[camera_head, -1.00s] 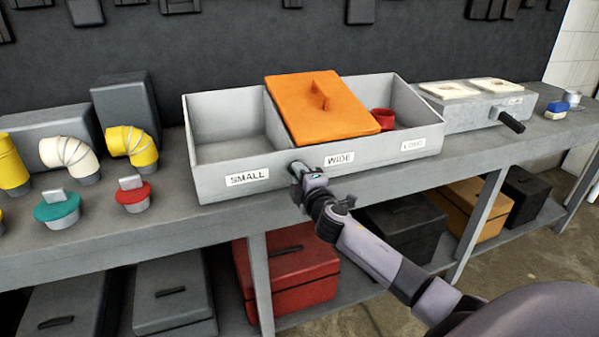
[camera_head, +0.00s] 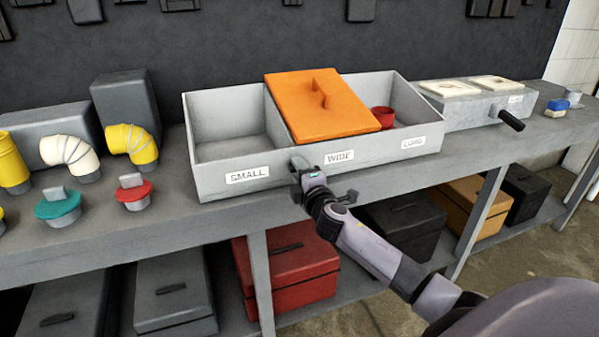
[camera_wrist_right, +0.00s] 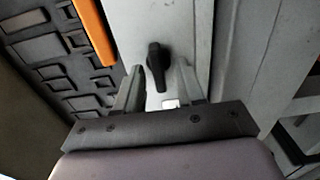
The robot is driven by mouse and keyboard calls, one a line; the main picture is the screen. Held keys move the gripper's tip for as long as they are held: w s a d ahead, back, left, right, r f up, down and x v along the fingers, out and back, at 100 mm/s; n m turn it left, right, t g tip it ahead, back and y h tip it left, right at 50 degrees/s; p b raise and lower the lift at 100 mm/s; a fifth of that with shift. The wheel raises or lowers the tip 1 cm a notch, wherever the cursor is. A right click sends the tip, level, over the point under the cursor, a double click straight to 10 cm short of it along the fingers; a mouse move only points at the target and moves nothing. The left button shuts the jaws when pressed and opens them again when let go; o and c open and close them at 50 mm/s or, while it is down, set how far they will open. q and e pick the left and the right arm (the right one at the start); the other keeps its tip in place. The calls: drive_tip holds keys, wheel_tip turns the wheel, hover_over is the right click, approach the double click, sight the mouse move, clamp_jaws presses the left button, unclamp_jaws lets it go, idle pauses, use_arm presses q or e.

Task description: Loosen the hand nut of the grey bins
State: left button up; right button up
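The grey bins (camera_head: 213,182) stand on the bench, with labels SMALL, WIDE and LONG along the front. An orange lid (camera_head: 318,105) covers the middle bin; the left one looks empty, and a red piece (camera_head: 382,117) sits in the right one. My right gripper (camera_head: 299,165) is at the front wall, between the SMALL and WIDE labels. In the wrist view, a black hand nut (camera_wrist_right: 157,62) with a lever-like wing shows on the grey wall, between the spread fingers of the right gripper (camera_wrist_right: 160,72). I see no clear finger contact. The head view hides the nut. My left gripper is out of view.
A second grey box (camera_head: 460,112) with a black handle (camera_head: 511,120) stands to the right. Yellow and white elbows (camera_head: 68,152), a teal cap (camera_head: 58,207) and a red cap (camera_head: 133,193) are at the left. Closed cases, one red (camera_head: 290,275), fill the lower shelf.

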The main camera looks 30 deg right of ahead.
drive_tip(key=shift+s, duration=0.1)
drive_tip(key=v, duration=0.7)
idle(0.4)
idle(0.3)
drive_tip(key=s+a+f+m+g+y, duration=0.2)
drive_tip(key=s+a+f+m, duration=0.1)
drive_tip(key=s+a+f, duration=0.4)
drive_tip(key=s+a+f+m+g+y, duration=0.25)
drive_tip(key=s+f, duration=0.25)
drive_tip(key=f, duration=0.4)
drive_tip(key=s+a+f+m+g+y, duration=0.1)
drive_tip(key=s+a+f+m, duration=0.2)
drive_tip(key=s, duration=0.4)
drive_tip(key=s+a+f+m+g+y, duration=0.1)
drive_tip(key=s+a+f+m, duration=0.2)
drive_tip(key=s, duration=0.4)
drive_tip(key=shift+a+f+m, duration=0.4)
drive_tip(key=shift+a+m, duration=0.2)
drive_tip(key=shift+m, duration=0.35)
